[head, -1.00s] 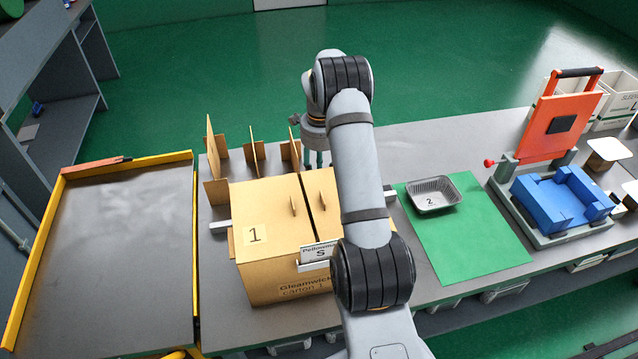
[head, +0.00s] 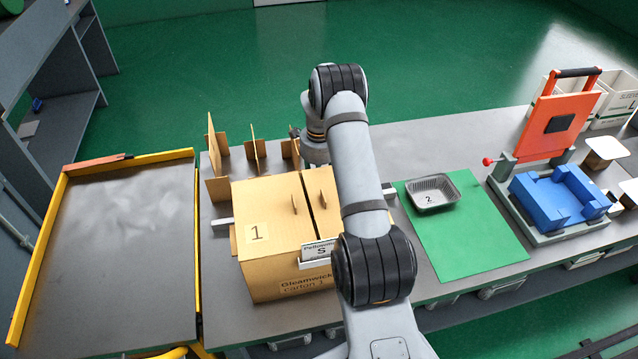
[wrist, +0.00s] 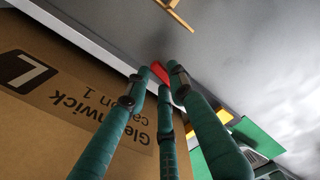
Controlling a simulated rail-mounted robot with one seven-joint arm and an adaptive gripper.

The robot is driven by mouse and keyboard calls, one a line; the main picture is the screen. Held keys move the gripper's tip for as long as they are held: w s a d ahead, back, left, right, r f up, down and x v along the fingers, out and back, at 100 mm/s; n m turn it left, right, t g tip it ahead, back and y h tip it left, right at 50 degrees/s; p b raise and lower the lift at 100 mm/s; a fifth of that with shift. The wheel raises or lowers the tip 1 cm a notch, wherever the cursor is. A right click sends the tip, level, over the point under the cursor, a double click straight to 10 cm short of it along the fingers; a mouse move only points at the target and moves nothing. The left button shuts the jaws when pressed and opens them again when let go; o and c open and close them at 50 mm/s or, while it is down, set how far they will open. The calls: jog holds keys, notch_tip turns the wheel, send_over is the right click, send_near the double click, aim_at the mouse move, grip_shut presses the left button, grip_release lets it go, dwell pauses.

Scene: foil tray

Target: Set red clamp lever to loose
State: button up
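A small red piece (wrist: 160,73), which looks like the red clamp lever, shows between my fingertips in the wrist view, beside the pale rail along the carton. My gripper (wrist: 160,77) has three green fingers whose tips stand close around the red piece. I cannot tell whether they touch it or which way the lever is set. In the head view the fingers and this lever are hidden behind the carton and my arm. The cardboard carton 1 (head: 265,225) stands on the table, in front of my wrist.
Upright cardboard dividers (head: 255,150) stand left of my wrist, behind the carton. A foil tray (head: 433,193) sits on a green mat (head: 480,245) to the right. Beyond is an orange press (head: 540,145) with a blue nest (head: 560,200) and a red ball knob (head: 488,161).

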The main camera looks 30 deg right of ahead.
grip_shut()
